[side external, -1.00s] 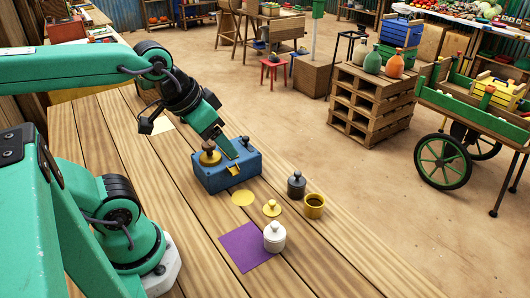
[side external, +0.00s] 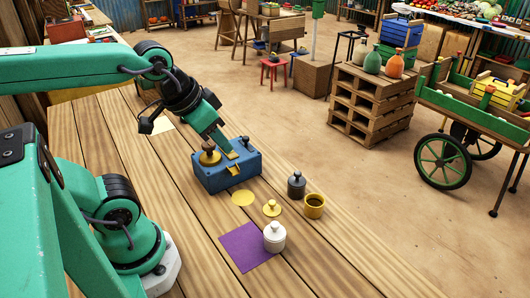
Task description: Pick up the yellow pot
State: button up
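The yellow pot (side external: 314,207) stands upright and open on the wooden table, with a dark inside. A yellow knobbed lid (side external: 272,208) lies on the table just left of it. My gripper (side external: 228,150) points down over the top of the blue balance box (side external: 229,176), well to the left of the yellow pot. I cannot tell whether its fingers are open or shut, or whether they touch the box. A yellow patch shows on the box top by the fingertips.
A dark lidded pot (side external: 297,185) stands close behind the yellow pot. A white lidded pot (side external: 274,237) stands at the edge of a purple mat (side external: 243,248). A flat yellow disc (side external: 243,198) lies before the box. A brass weight (side external: 210,154) sits on the box. The front right table is clear.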

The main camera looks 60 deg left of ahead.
jog(key=shift+w, duration=0.15)
jog(key=w+d+n+g, duration=0.1)
jog(key=w+d+g, duration=0.15)
jog(key=w, duration=0.55)
jog(key=w+d+f+g, duration=0.1)
jog(key=w+d+f, duration=0.1)
jog(key=w+f, duration=0.2)
jog(key=w+d+f+n+g, duration=0.1)
jog(key=w+d+f, duration=0.2)
jog(key=w+f, duration=0.2)
jog(key=w+d+f+n+g, duration=0.1)
jog(key=w+d+f+g, duration=0.1)
jog(key=w+f, duration=0.3)
jog(key=shift+d+f, duration=0.45)
jog(key=shift+d, duration=0.15)
jog(key=shift+w+f, duration=0.15)
jog(key=shift+f, duration=0.1)
jog(key=shift+s+f, duration=0.2)
jog(key=shift+f, duration=1.75)
jog(key=shift+s+f, duration=0.2)
jog(key=shift+f, duration=1.7)
grip_shut()
